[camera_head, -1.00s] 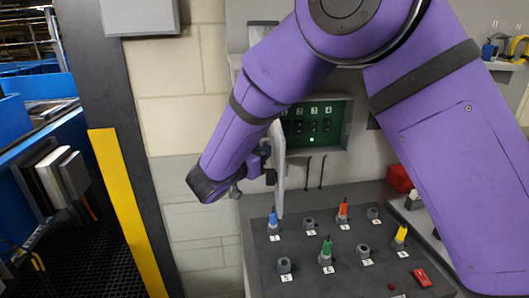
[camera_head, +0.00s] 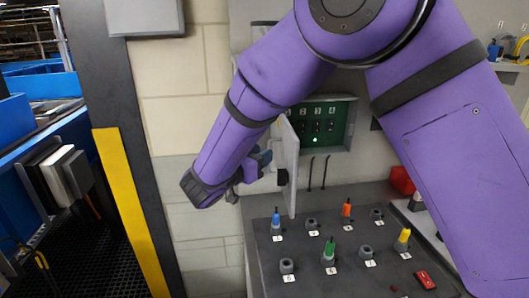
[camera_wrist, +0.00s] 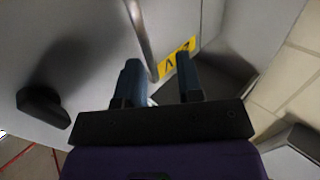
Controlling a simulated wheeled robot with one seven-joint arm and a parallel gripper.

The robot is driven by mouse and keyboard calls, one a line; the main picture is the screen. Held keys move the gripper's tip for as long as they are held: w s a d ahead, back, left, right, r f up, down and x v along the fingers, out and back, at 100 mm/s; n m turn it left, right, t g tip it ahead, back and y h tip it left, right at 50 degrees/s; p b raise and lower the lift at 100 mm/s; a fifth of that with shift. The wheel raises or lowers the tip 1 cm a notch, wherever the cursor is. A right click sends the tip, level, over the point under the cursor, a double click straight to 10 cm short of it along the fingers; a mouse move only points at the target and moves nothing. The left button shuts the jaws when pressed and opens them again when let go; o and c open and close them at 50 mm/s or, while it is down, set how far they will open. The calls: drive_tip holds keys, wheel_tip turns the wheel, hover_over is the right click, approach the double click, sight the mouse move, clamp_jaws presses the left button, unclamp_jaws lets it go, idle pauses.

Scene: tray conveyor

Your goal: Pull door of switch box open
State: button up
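The switch box (camera_head: 345,125) has a green panel with numbered switches and one lit green light. Its pale door (camera_head: 292,190) stands swung out from the box and shows nearly edge-on in the camera_head view. A black handle (camera_head: 283,177) sits on the door's left face; in the wrist view, a black handle (camera_wrist: 43,107) shows on the pale panel at left. My gripper (camera_head: 262,163) is just left of the door, by its outer face. In the wrist view, my gripper (camera_wrist: 160,82) has its two fingers apart, with no handle between them.
Below the box is a dark panel (camera_head: 350,262) with several coloured plugs and grey sockets. A red box (camera_head: 402,181) lies behind it at right. A dark post with a yellow strip (camera_head: 128,205) stands at left. A yellow label (camera_wrist: 175,58) shows beyond my fingers.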

drive_tip(key=v, duration=0.8)
drive_tip(key=shift+s+a, duration=0.15)
drive_tip(key=shift+s, duration=0.1)
drive_tip(key=shift+a, duration=0.1)
